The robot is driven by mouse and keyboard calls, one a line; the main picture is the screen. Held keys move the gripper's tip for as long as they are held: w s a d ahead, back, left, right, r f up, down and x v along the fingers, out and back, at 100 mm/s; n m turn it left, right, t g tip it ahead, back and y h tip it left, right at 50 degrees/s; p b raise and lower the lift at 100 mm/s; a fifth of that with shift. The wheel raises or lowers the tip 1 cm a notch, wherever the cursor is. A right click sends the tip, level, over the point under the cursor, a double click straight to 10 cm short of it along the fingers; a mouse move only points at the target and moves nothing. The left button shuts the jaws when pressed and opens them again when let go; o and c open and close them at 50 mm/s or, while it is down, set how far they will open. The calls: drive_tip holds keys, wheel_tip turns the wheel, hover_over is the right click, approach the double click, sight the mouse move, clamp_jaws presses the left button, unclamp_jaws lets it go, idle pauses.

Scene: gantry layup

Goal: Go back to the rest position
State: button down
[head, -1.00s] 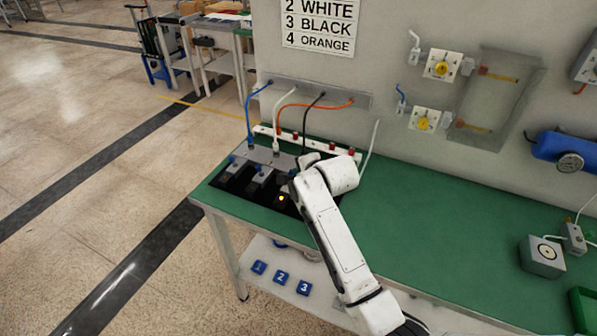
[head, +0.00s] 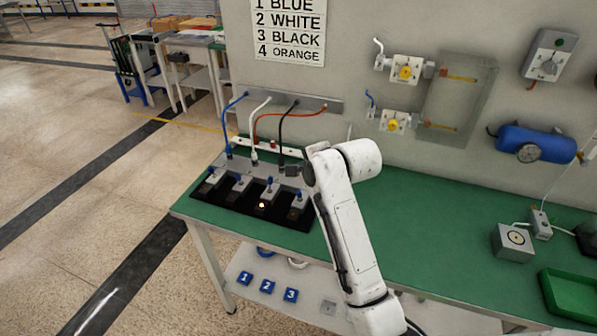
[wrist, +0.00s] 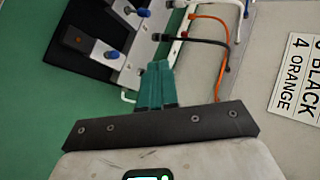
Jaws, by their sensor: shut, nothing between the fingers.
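My gripper (wrist: 157,72) shows in the wrist view with its teal fingers together and nothing between them. It points at the grey strip (wrist: 150,45) and black board (wrist: 85,50) with blue-levered switches. My arm bends over the bench's front edge.
Blue (head: 228,120), white (head: 254,128), black (head: 282,128) and orange (head: 290,114) cables hang near the wall. A grey box (head: 512,243) and green tray (head: 575,297) stand right. The bench's middle right is mostly clear.

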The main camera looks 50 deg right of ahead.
idle(0.6)
drive_tip(key=s+a+f+n+g+y, duration=0.2)
drive_tip(key=s+a+f+n+g, duration=0.2)
drive_tip(key=s+a+f+n, duration=0.75)
drive_tip(key=s+a+f+n+g, duration=0.2)
drive_tip(key=s+a+f+n, duration=0.1)
drive_tip(key=s, duration=0.5)
drive_tip(key=s+a+f+n+g+y+b, duration=0.1)
drive_tip(key=s+a+f+n, duration=0.3)
drive_tip(key=s, duration=0.5)
drive_tip(key=shift+s+a+f+n+g, duration=0.25)
drive_tip(key=shift+a+n+g, duration=0.65)
drive_tip(key=shift+n, duration=0.35)
